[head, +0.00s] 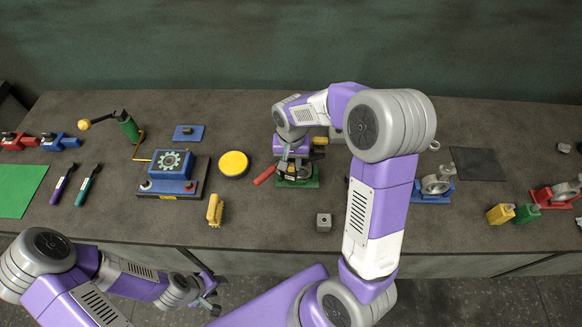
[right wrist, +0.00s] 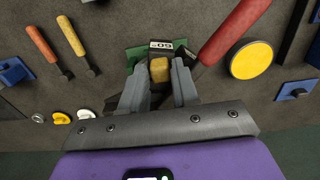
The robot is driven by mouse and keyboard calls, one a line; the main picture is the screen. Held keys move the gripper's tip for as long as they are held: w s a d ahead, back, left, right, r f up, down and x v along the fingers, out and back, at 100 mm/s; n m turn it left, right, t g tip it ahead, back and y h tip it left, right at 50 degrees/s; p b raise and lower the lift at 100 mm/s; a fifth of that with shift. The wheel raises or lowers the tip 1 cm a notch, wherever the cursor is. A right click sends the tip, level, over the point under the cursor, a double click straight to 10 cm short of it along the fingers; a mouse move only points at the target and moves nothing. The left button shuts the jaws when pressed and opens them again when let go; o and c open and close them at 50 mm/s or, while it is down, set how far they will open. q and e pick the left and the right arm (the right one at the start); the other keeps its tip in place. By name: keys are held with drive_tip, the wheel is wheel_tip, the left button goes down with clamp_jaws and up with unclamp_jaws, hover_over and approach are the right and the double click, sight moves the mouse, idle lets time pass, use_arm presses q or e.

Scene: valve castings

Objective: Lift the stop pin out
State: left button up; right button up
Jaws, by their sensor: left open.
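A fixture on a green base (head: 312,182) stands mid-table, with a red handle (head: 264,176) sticking out to its left. In the right wrist view the red handle (right wrist: 234,32) rises at the upper right. A yellow block-like top (right wrist: 159,70), perhaps the stop pin, sits between the fingers, beside a black part with a white-edged number label (right wrist: 161,45). My right gripper (head: 293,164) is down over the fixture, its fingers (right wrist: 160,88) on either side of the yellow piece; I cannot tell whether they touch it. My left gripper (head: 210,290) is open and empty in front of the table.
A yellow disc (head: 234,164) and a blue gear-marked box (head: 174,164) stand left of the fixture. A yellow piece (head: 215,210) and a small grey block (head: 324,222) lie near the front edge. My right arm hides part of the table.

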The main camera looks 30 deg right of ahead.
sight(291, 166)
drive_tip(key=shift+s+f, duration=0.1)
drive_tip(key=shift+f, duration=0.3)
drive_tip(key=shift+c, duration=0.3)
clamp_jaws()
drive_tip(key=shift+r, duration=0.1)
wheel_tip(291, 166, up, 18)
drive_tip(key=p, duration=0.1)
